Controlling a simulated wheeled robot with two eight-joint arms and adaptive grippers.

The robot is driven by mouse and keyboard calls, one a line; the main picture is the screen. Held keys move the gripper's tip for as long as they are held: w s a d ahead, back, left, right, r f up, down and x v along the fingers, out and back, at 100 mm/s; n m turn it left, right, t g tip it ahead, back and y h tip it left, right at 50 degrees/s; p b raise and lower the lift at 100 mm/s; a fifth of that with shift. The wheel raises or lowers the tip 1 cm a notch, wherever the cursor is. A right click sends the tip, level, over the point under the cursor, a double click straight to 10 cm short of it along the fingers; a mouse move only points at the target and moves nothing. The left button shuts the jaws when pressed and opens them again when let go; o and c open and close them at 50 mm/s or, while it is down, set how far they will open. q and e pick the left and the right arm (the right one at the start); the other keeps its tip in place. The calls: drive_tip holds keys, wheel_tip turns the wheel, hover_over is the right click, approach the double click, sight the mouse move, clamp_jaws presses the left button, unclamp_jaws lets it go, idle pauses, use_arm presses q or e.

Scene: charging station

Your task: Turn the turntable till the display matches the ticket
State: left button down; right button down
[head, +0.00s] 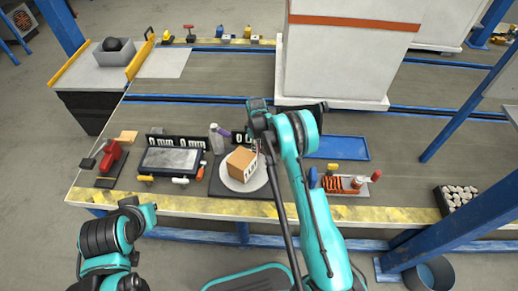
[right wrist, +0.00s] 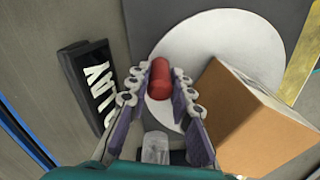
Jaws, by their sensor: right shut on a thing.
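The turntable is a pale round disc (head: 232,184) on a dark base, with a brown cardboard box (head: 241,162) on it. In the right wrist view the disc (right wrist: 213,40) and box (right wrist: 262,125) show close up. My right gripper (right wrist: 161,78) is shut on a small upright red peg (right wrist: 160,86) at the disc's edge, beside the box. In the head view my right arm hides its fingers. A black display panel (right wrist: 88,85) with white characters stands beside the disc; I cannot read it fully. I cannot make out the ticket. My left gripper is not in view, only left arm links.
A grey-topped device (head: 171,161) and a black panel with white digits (head: 178,142) stand left of the turntable. A clear bottle (head: 213,133) is near the disc. A large white cabinet (head: 345,60) stands behind.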

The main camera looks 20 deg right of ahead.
drive_tip(key=shift+w+a+n, duration=0.85)
drive_tip(key=shift+a+n, duration=0.1)
drive_tip(key=shift+n, duration=0.55)
drive_tip(key=shift+w+a+n, duration=0.3)
drive_tip(key=shift+a+n, duration=0.25)
drive_tip(key=shift+n, duration=0.15)
drive_tip(key=shift+w+a+n, duration=0.25)
drive_tip(key=shift+a+n, duration=0.25)
drive_tip(key=shift+n, duration=0.2)
drive_tip(key=shift+a, duration=0.15)
drive_tip(key=c, duration=1.3)
unclamp_jaws()
wheel_tip(320, 180, up, 12)
